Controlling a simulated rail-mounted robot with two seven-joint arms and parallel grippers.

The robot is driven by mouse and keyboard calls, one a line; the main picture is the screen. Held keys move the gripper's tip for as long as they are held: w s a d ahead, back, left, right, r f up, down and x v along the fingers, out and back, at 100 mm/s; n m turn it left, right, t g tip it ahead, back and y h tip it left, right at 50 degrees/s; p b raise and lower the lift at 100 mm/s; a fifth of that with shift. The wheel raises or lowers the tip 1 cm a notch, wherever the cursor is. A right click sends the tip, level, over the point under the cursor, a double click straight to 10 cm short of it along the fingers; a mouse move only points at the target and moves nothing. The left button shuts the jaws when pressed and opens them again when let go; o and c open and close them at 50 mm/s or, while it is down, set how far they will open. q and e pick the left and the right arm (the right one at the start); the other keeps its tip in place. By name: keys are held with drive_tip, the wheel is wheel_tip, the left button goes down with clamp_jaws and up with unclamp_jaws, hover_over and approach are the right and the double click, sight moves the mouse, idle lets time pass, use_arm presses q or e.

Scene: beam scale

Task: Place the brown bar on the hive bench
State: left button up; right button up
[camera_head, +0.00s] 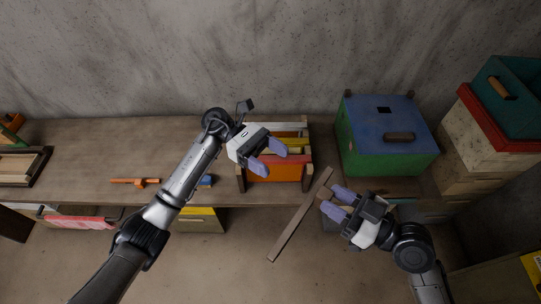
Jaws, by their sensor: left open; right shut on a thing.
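The brown bar (292,228) is a long thin wooden strip, tilted diagonally in front of the bench edge. My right gripper (332,203) is shut on it near its upper end and holds it clear of the bench. The hive bench (95,150) is a long brown wooden top along the wall. My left gripper (272,158) is open and empty, over a wooden frame box on the bench. My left arm hides part of the bench top.
The frame box (278,172) holds orange and yellow pieces. A blue-lidded green hive box (387,135) stands right of it, and stacked hive boxes (485,135) at far right. An orange tool (135,182) and a wooden tray (22,165) lie left. Bench between them is clear.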

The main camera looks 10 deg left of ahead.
sight(314, 192)
use_arm(q)
drive_tip(key=x, duration=1.2)
drive_tip(key=shift+w, duration=0.1)
drive_tip(key=c, duration=0.9)
drive_tip(key=shift+c, duration=0.7)
use_arm(e)
drive_tip(key=o, duration=1)
drive_tip(key=shift+d, duration=0.15)
